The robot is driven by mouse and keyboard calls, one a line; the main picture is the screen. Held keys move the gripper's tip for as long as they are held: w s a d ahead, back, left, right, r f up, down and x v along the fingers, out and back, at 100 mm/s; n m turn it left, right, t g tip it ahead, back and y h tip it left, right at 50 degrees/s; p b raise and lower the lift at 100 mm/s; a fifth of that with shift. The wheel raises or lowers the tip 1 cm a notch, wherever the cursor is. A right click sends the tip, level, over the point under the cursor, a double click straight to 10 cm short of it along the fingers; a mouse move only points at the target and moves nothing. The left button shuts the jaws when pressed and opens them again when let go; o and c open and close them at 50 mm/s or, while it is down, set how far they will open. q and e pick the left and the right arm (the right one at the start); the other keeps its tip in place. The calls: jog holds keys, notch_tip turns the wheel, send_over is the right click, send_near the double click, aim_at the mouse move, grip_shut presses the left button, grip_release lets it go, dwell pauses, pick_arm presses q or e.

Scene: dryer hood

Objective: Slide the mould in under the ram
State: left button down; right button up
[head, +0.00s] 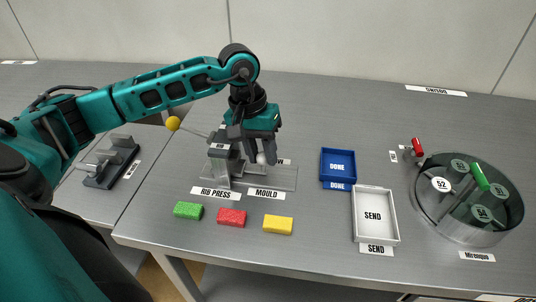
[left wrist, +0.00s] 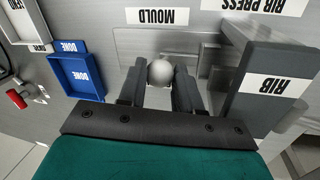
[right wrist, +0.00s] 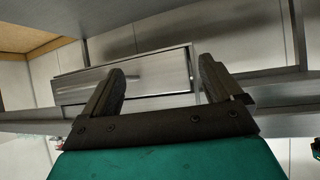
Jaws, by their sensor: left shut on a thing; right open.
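The grey rib press (head: 222,165) stands on a flat base plate (head: 284,184) on the table, its lever ending in a yellow ball. My left gripper (head: 262,155) is right of the press column, low over the plate at the MOULD label. It is shut on a pale round knob, which shows between its fingers in the left wrist view (left wrist: 160,71). The mould under the knob is mostly hidden by the gripper, and I cannot tell its exact place relative to the ram. The RIB block (left wrist: 268,90) is beside the fingers. My right gripper (right wrist: 165,85) is open and empty.
Green (head: 188,210), red (head: 232,217) and yellow (head: 278,224) blocks lie in front. A blue DONE tray (head: 338,164) and white SEND tray (head: 386,215) stand to the right. A round glass-topped case (head: 455,216) is at far right. The table behind the press is clear.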

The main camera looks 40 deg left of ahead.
aim_at(250, 167)
pick_arm(q)
jog(key=shift+a, duration=0.3)
pick_arm(e)
jog(key=shift+w+d+r, duration=0.1)
jog(key=shift+w+d, duration=0.05)
jog(key=shift+w, duration=0.05)
pick_arm(q)
jog(key=c, duration=0.8)
grip_release()
jog(key=shift+s, duration=0.1)
jog(key=shift+c, duration=0.2)
jog(key=shift+o, duration=0.3)
pick_arm(e)
jog(key=shift+d, duration=0.1)
pick_arm(q)
jog(key=v, duration=1.3)
jog(key=shift+d+p, duration=0.2)
jog(key=shift+p, duration=0.15)
pick_arm(e)
jog(key=shift+s+d, duration=0.2)
jog(key=shift+r, duration=0.1)
